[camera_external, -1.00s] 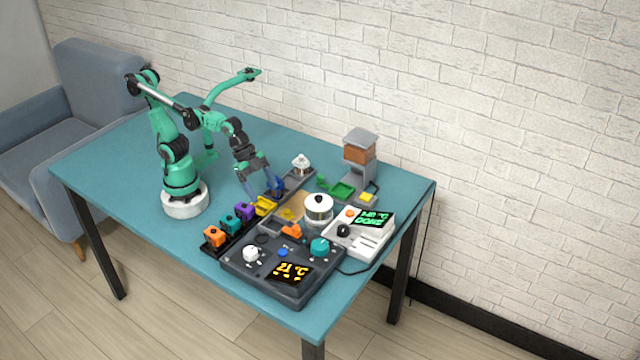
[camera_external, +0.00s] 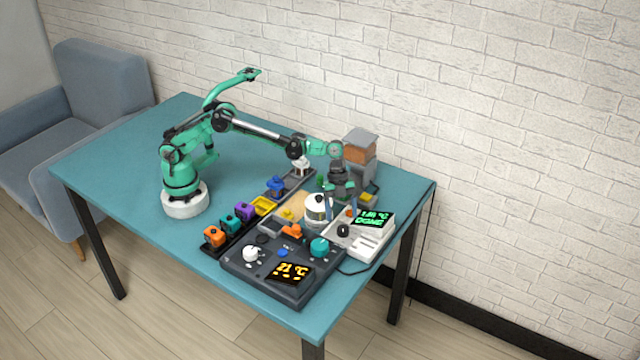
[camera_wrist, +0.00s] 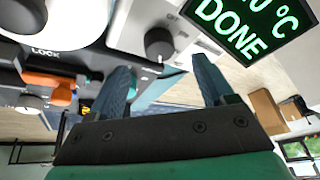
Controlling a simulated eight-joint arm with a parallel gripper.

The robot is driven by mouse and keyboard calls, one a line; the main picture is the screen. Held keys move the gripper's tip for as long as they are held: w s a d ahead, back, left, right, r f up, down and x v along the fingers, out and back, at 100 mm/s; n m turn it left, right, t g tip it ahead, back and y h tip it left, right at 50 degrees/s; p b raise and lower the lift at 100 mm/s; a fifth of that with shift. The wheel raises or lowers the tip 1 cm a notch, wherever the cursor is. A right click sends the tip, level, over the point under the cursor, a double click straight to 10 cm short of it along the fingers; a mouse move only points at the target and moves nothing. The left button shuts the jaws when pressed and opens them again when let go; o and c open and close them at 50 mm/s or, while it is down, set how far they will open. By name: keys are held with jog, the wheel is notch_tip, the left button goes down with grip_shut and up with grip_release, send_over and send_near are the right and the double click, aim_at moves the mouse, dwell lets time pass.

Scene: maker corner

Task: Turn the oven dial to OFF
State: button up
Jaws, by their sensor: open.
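The white unit (camera_external: 370,243) has a green display (camera_external: 373,219) that reads DONE under a temperature. Its black dial (camera_external: 343,230) sits at its left end and also shows in the wrist view (camera_wrist: 158,43); I cannot read its setting. I take this as the oven dial, though no oven label is legible. My gripper (camera_external: 340,212) is over the left end of this unit. In the wrist view my gripper (camera_wrist: 163,72) is open and empty, and the dial shows beyond the gap between its fingers, apart from both.
A white pot (camera_external: 317,213) stands close to the left of my gripper. A dark panel (camera_external: 245,272) with a white knob (camera_external: 251,254), teal knob (camera_external: 319,247) and orange display (camera_external: 291,273) is in front. A grey stand (camera_external: 361,136) with an orange-brown block is behind. The table's left side is clear.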

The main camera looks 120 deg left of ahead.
aim_at(343, 228)
jog(key=x, duration=0.4)
grip_shut()
